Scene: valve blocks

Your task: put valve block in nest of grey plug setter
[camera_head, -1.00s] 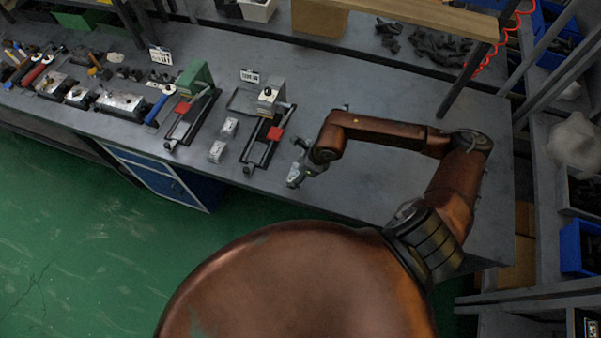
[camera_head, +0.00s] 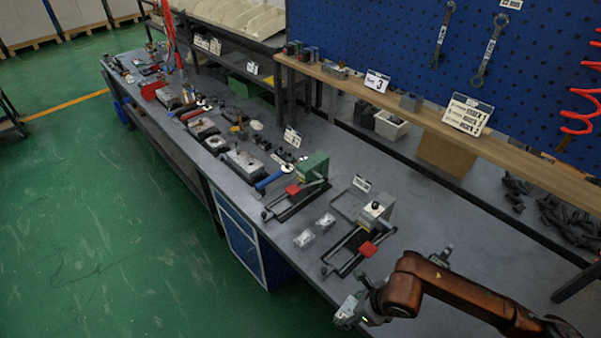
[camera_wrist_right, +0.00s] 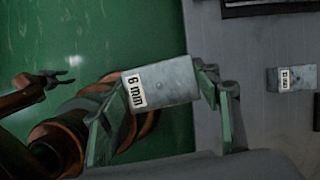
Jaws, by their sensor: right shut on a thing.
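In the right wrist view, the right gripper (camera_wrist_right: 165,100) is shut on a grey valve block (camera_wrist_right: 172,82) labelled "6 mm"; the block also shows in the head view (camera_head: 346,309). The block is clear of the setter. The setter has a grey head, black rails and a red pad; its nest is too small to make out. My left gripper (camera_wrist_right: 66,79) appears in the right wrist view, open and empty, over the floor.
Two more valve blocks (camera_head: 304,238) (camera_head: 326,221) lie left of the grey setter; one labelled block (camera_wrist_right: 291,79) shows in the right wrist view. A green plug setter (camera_head: 312,168) stands farther left. A wooden shelf (camera_head: 430,118) runs behind.

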